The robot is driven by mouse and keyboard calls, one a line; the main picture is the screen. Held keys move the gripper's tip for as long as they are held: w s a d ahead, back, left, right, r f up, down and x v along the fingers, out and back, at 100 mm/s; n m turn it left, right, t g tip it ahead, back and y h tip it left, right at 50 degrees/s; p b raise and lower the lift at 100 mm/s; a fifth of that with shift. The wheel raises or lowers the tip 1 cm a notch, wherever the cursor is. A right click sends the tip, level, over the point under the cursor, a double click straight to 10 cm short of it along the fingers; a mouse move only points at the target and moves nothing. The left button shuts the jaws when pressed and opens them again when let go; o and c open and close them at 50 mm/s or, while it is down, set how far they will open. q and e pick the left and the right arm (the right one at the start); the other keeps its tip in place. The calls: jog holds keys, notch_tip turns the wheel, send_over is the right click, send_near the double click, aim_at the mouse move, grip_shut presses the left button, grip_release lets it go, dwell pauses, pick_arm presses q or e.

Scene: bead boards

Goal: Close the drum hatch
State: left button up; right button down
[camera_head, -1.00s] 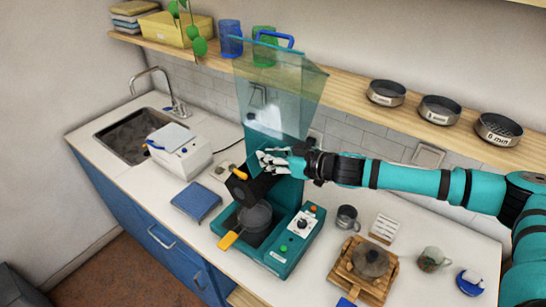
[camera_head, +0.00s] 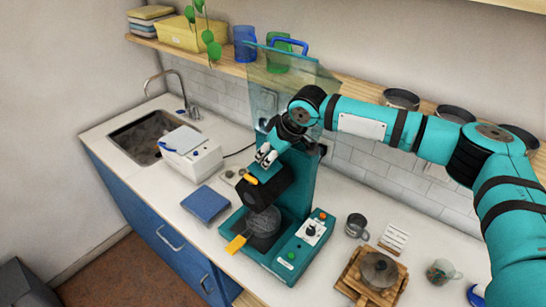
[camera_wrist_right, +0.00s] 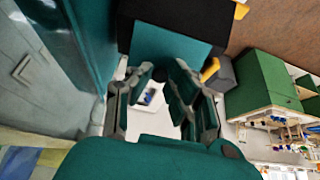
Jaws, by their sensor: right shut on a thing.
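The teal roaster (camera_head: 299,190) stands on the counter with a clear hopper (camera_head: 285,78) on top. Its black drum (camera_head: 264,190) points toward the front left, above a round dark sieve-like tray (camera_head: 263,222). A teal flap, which looks like the drum hatch (camera_head: 267,170), lies at the drum's upper side near a yellow tab (camera_head: 251,179). My right gripper (camera_head: 266,157) points down and is shut at this flap. In the right wrist view the teal flap (camera_wrist_right: 170,47) is at my fingertips; the exact contact is unclear. My left gripper is out of view.
A yellow handle (camera_head: 236,244) juts out from the roaster's front. A blue pad (camera_head: 206,204) and a white box (camera_head: 190,152) lie left. A grey mug (camera_head: 356,225) and a wooden tray (camera_head: 350,283) with a pot stand right. A shelf (camera_head: 232,65) runs behind.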

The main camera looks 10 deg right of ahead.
jog(key=g+h, duration=0.1)
jog(key=w+a+f+g+h, duration=0.1)
jog(key=shift+w+a+g, duration=0.1)
jog(key=shift+a+g, duration=0.05)
jog(key=shift+g, duration=0.25)
jog(key=shift+w+a+f+g+h, duration=0.15)
jog(key=shift+w+f+g+h, duration=0.15)
jog(key=shift+g+h, duration=0.45)
jog(key=shift+f+g, duration=0.1)
jog(key=shift+g, duration=0.15)
jog(key=c, duration=1.2)
grip_release()
jog(key=shift+c, duration=0.2)
notch_tip(320, 180, up, 12)
